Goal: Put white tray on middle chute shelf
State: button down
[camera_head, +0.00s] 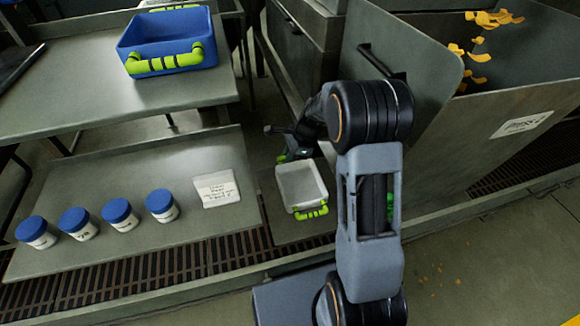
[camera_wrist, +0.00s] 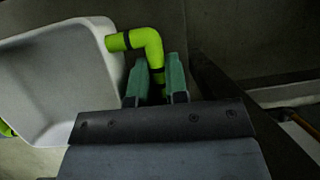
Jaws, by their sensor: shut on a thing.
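The white tray (camera_head: 301,185) has lime-green handles and sits low, over a grey shelf plate (camera_head: 290,229) between the shelf with jars and the grey machine. I cannot tell whether it touches the plate. My gripper (camera_head: 289,156) is at the tray's far end, partly hidden by my arm. In the wrist view, my gripper (camera_wrist: 156,84) has its fingers shut on the tray's green handle (camera_wrist: 148,42). The white tray (camera_wrist: 60,75) fills the left of that view, and its far part is cut off.
A blue tray (camera_head: 165,35) with green handles stands on the upper left shelf (camera_head: 60,95). Several blue-lidded jars (camera_head: 118,212) and a white label card (camera_head: 217,189) are on the lower shelf (camera_head: 180,160). The grey hopper (camera_head: 500,110) holding orange flakes is at the right.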

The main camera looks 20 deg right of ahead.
jog(key=shift+w+f+b, duration=0.3)
jog(key=shift+w+f, duration=0.3)
jog(key=shift+f, duration=0.2)
notch_tip(320, 180, down, 3)
jog(key=shift+w+f+b, duration=0.1)
jog(key=shift+w+b, duration=0.05)
jog(key=shift+b, duration=0.55)
jog(key=c, duration=1.1)
grip_release()
